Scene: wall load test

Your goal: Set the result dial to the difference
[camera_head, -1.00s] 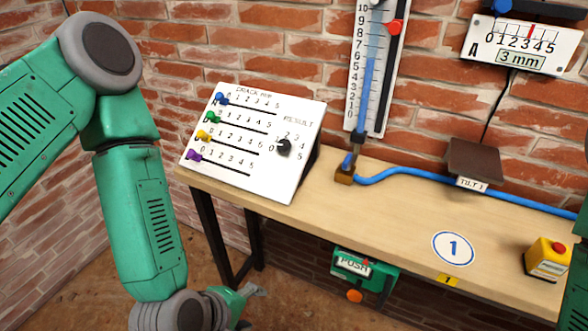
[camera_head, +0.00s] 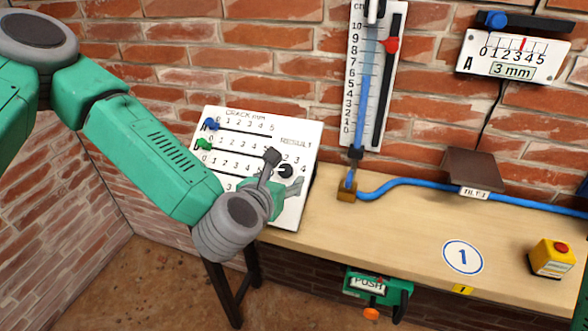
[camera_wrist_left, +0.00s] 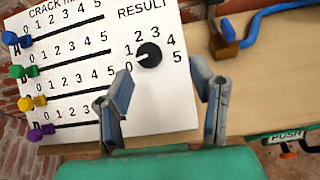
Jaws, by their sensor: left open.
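The white panel marked CRACK MM (camera_head: 262,118) stands tilted at the bench's left end. Its black result dial (camera_head: 285,171) has numbers 0 to 5 around it. In the left wrist view the dial (camera_wrist_left: 149,55) has a white mark pointing left, near 0 and 1; I cannot tell which exactly. My left gripper (camera_head: 284,170) is open in front of the panel. In the left wrist view its fingers (camera_wrist_left: 160,72) are spread below and either side of the dial, with nothing between them. In the head view my arm hides the lower sliders. My right gripper is not in view.
Blue (camera_wrist_left: 22,42), green (camera_wrist_left: 24,71), yellow (camera_wrist_left: 32,103) and purple (camera_wrist_left: 41,132) sliders sit at their left ends. Gauge A (camera_head: 513,55) reads 3 mm. A blue hose (camera_head: 410,182), tilt box (camera_head: 474,167) and yellow button box (camera_head: 551,257) are to the right.

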